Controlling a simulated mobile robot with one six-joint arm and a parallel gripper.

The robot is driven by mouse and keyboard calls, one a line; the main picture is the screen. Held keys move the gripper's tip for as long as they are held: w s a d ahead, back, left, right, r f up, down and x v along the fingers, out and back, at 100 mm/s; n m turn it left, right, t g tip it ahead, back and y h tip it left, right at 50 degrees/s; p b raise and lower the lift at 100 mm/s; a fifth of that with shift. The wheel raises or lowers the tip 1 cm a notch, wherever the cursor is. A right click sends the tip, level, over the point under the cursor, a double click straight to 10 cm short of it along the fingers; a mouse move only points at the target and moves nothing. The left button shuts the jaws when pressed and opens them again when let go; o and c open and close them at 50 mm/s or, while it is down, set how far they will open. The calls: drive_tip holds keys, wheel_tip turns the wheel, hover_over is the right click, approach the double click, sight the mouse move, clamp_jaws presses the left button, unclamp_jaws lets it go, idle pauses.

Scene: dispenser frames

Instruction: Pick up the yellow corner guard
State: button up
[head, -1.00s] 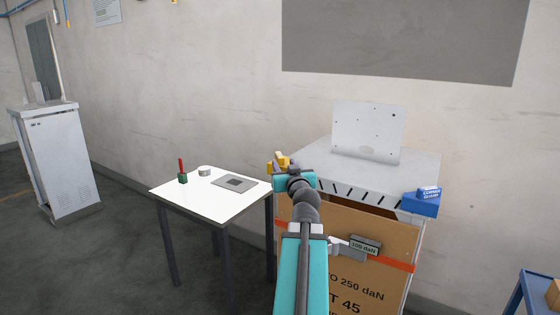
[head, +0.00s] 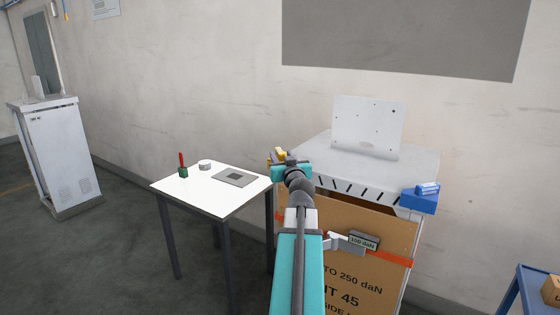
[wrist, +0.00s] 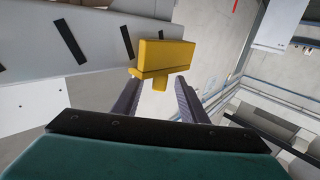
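The yellow corner guard (head: 280,153) is at the tip of my gripper (head: 276,162), near the left side of the white-topped cart. In the wrist view the yellow corner guard (wrist: 165,55) spans the fingertips of my gripper (wrist: 158,88), with a short yellow stub between the two dark fingers. The gripper looks shut on the guard, which appears clear of any surface. The finger contact is partly hidden by the guard.
The cart top (head: 405,163) carries an upright white plate (head: 367,125). A white table (head: 215,205) stands left, holding a grey plate (head: 235,178).

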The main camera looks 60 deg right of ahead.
sight(279, 149)
drive_tip(key=shift+p+x, duration=0.65)
drive_tip(key=shift+x, duration=0.5)
drive_tip(key=shift+p+x, duration=0.5)
drive_tip(key=shift+x, duration=0.8)
drive_tip(key=shift+c, duration=0.4)
clamp_jaws()
